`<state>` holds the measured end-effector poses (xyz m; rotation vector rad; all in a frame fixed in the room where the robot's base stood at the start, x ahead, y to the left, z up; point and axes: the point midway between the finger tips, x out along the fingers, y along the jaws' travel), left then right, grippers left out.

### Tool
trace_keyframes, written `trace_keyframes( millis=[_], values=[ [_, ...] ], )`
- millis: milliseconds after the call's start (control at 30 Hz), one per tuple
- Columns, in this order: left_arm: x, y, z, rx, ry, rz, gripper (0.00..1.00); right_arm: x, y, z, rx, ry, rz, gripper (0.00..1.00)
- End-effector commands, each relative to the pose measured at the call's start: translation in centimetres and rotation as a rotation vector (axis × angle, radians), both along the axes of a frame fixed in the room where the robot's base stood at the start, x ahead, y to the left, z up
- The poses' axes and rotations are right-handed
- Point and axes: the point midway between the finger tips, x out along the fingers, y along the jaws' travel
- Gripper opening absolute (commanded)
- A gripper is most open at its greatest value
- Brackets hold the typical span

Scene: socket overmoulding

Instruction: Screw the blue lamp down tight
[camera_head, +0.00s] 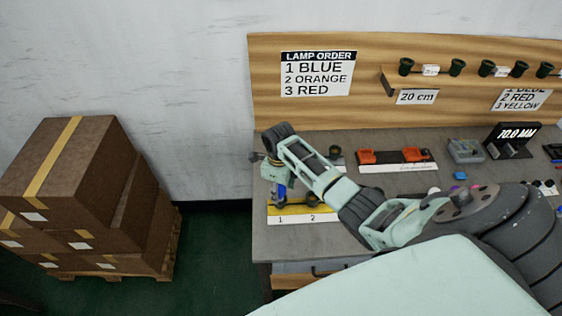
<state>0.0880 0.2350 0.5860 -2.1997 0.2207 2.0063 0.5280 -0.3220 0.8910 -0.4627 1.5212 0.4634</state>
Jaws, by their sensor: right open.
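The blue lamp (281,194) shows as a small blue patch above position 1 of a yellow and white board (292,217) on the grey workbench. My right gripper (276,181) points down directly over it, with its arm coming in from the right. It is open. The fingertips are small and partly hidden, so I cannot tell whether they surround or touch the lamp. A dark socket (314,204) is at position 2. How deep the lamp sits in its socket is not visible. My left gripper is not in view.
A lamp order sign (317,74) lists blue, orange, red. Orange parts on a white board (395,161), a grey fixture (466,151) and a 70.0 MM display (511,138) stand farther right. Stacked cardboard boxes (75,190) on a pallet stand left of the bench (256,236).

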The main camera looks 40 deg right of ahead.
Motion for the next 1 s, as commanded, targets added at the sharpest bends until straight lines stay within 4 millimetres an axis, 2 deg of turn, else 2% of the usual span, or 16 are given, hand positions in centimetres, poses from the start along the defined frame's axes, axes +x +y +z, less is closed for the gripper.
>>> trace_keyframes(
  millis=[233,433,667,1000],
  values=[
    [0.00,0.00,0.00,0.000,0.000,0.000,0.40,0.01,-0.02,0.01,0.000,0.000,0.048,0.48],
    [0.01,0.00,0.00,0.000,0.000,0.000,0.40,0.00,-0.01,0.01,0.000,0.000,0.290,0.48],
    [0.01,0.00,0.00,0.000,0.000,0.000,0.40,0.01,-0.02,0.01,0.000,0.000,0.425,0.48],
    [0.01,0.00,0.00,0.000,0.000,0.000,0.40,0.02,0.00,0.02,0.000,0.000,0.775,0.48]
  ],
)
